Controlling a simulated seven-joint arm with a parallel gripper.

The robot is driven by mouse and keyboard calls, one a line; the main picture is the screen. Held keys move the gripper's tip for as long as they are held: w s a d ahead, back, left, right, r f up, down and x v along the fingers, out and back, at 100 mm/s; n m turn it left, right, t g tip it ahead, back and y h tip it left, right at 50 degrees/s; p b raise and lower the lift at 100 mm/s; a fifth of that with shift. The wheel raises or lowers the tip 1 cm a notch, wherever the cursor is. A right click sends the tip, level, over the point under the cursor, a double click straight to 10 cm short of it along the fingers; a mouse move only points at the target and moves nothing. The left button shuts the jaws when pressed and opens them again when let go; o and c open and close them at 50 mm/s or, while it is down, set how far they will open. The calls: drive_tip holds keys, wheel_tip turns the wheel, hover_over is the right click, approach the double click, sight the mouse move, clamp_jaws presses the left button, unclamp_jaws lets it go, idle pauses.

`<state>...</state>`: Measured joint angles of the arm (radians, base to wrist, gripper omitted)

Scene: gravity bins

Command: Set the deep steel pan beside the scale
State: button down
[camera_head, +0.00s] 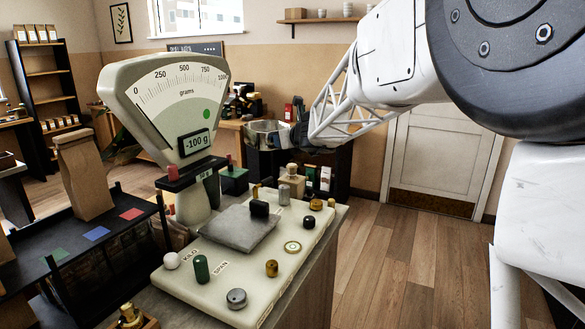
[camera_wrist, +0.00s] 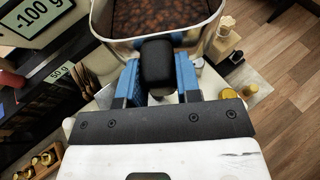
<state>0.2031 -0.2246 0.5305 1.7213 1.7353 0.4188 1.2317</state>
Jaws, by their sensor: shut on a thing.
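The deep steel pan (camera_head: 267,134) is held up in the air beyond the scale's weighing plate, to the right of its dial. In the wrist view the pan (camera_wrist: 205,37) holds many brown beans and looks about level. My gripper (camera_wrist: 158,80) has its blue fingers shut on both sides of the pan's black handle (camera_wrist: 157,60). In the head view my gripper (camera_head: 303,135) is small and dark at the pan's right. The cream scale (camera_head: 125,88) has a large dial, a display reading -100 g, and a grey plate (camera_head: 237,229) with a small black block on it.
Several small weights and knobs stand on the scale's cream base (camera_head: 225,280), including a green cylinder (camera_head: 201,268). A dark rack (camera_head: 90,240) with a paper bag (camera_head: 83,175) stands at the left. Bottles (camera_head: 292,180) stand beyond the base. Open wooden floor (camera_head: 400,265) lies to the right.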

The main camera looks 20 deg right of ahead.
drive_tip(key=w+a+r+m+h, duration=0.2)
drive_tip(key=w+r+h, duration=0.1)
drive_tip(key=r, duration=0.8)
drive_tip(key=shift+w+m, duration=0.3)
drive_tip(key=shift+w, duration=0.55)
drive_tip(key=shift+r, duration=0.1)
drive_tip(key=shift+w+a+r, duration=0.1)
drive_tip(key=shift+r, duration=0.25)
drive_tip(key=shift+a, duration=0.2)
drive_tip(key=shift+s+a+f, duration=0.15)
drive_tip(key=shift+s, duration=0.25)
